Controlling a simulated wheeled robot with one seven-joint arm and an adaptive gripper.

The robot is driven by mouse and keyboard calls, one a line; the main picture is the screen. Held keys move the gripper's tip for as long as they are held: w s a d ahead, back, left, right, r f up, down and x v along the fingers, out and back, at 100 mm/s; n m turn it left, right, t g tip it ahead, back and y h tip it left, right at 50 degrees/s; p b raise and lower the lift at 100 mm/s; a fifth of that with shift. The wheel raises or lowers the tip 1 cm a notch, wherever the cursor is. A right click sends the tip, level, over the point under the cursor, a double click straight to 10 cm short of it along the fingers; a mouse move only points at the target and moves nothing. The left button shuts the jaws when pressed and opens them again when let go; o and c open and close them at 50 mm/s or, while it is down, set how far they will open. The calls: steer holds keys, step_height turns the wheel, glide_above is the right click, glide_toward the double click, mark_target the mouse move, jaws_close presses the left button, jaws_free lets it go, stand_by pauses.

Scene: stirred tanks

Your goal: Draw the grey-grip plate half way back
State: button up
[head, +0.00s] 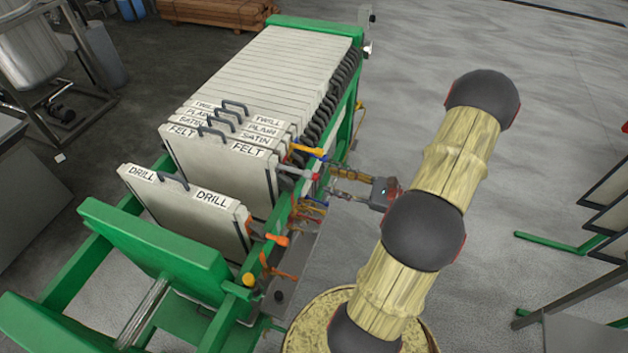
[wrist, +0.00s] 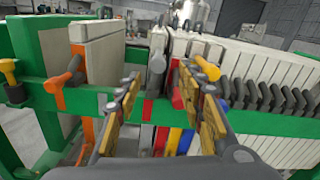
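The grey-grip plate (head: 215,165), labelled FELT, hangs upright at the front of the main plate stack. Its grey grip (head: 297,172) sticks out over the green side rail. It also shows in the wrist view (wrist: 157,61), between the fingers and apparently a little beyond their tips. My gripper (head: 328,181) is open and empty beside the rail, close to the grip's outer end. In the wrist view, the gripper (wrist: 160,80) has one wood-coloured finger on each side of the grip. I cannot tell whether either finger touches it.
The DRILL plate (head: 190,215) with its orange grip (head: 277,239) stands apart at the near end, with a gap before the FELT plate. Close behind the grey grip are yellow (wrist: 207,68), red (wrist: 176,82) and blue grips. A green end block (head: 155,245) stands nearest.

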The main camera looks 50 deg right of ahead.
mark_target(312, 175)
steer(key=b+x, duration=0.1)
steer(key=x, duration=0.6)
steer(key=shift+w+a, duration=0.2)
steer(key=shift+a, duration=0.05)
steer(key=shift+c, duration=0.2)
jaws_close()
stand_by(0.5)
